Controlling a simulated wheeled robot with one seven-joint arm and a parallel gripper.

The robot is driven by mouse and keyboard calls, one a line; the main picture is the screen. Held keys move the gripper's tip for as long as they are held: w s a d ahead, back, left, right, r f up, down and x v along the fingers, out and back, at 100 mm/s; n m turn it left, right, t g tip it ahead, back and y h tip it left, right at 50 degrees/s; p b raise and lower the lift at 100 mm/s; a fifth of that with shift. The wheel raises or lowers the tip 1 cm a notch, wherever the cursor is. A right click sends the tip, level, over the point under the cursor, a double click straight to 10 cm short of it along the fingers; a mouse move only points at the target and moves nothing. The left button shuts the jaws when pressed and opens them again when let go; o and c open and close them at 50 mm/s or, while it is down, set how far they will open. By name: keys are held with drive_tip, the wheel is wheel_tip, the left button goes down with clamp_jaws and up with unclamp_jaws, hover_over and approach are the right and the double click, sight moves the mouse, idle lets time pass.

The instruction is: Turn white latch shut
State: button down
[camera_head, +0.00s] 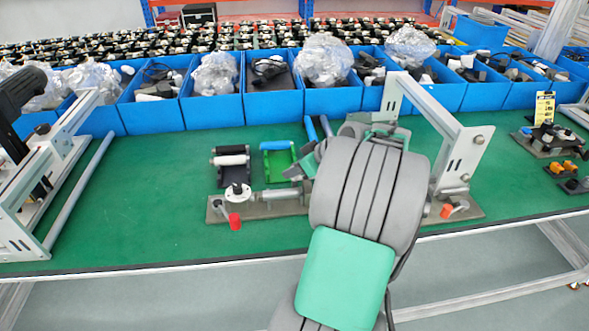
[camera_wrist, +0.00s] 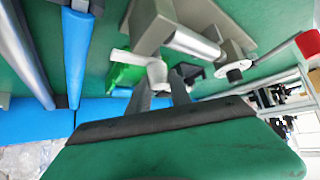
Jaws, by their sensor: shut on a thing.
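The white latch (camera_wrist: 155,72) shows in the wrist view as a small pale piece between the fingers of my gripper (camera_wrist: 158,92). It sits next to a bright green part (camera_wrist: 122,74). My gripper is shut on the latch, though the fingers hide part of it. In the head view my gripper (camera_head: 300,168) reaches to the right side of a green bracket (camera_head: 278,160), above a metal cylinder on a brown base plate (camera_head: 262,209). I cannot make out the latch in the head view, and my arm covers the base plate's middle.
A black bracket with a white roller (camera_head: 230,160) stands to the left. A red-tipped lever (camera_head: 235,221) is at the plate's front left. A grey metal frame (camera_head: 462,150) rises at the right. Blue bins (camera_head: 212,110) line the back.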

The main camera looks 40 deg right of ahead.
drive_tip(key=shift+f+m+h+b, duration=0.1)
drive_tip(key=shift+m+h+b, duration=0.3)
drive_tip(key=shift+b, duration=0.1)
drive_tip(key=m+h+b, duration=0.2)
drive_tip(key=m+b, duration=0.1)
drive_tip(key=shift+w+a+m+h, duration=0.1)
drive_tip(key=shift+a+m+h, duration=0.05)
drive_tip(key=shift+m+h, duration=0.2)
drive_tip(key=m+g+h+b, duration=0.1)
drive_tip(key=m+h+b, duration=0.2)
drive_tip(key=m+h, duration=0.1)
drive_tip(key=m, duration=0.1)
drive_tip(key=shift+g+b, duration=0.35)
drive_tip(key=shift+g, duration=0.05)
drive_tip(key=m+g+h, duration=0.1)
drive_tip(key=m, duration=0.1)
drive_tip(key=m+g+h, duration=0.1)
drive_tip(key=m, duration=0.1)
drive_tip(key=shift+m+g+h+p, duration=0.55)
drive_tip(key=shift+m+g+p, duration=0.25)
drive_tip(key=shift+m+g, duration=1.2)
drive_tip(key=shift+m, duration=0.45)
drive_tip(key=c, duration=1.2)
unclamp_jaws()
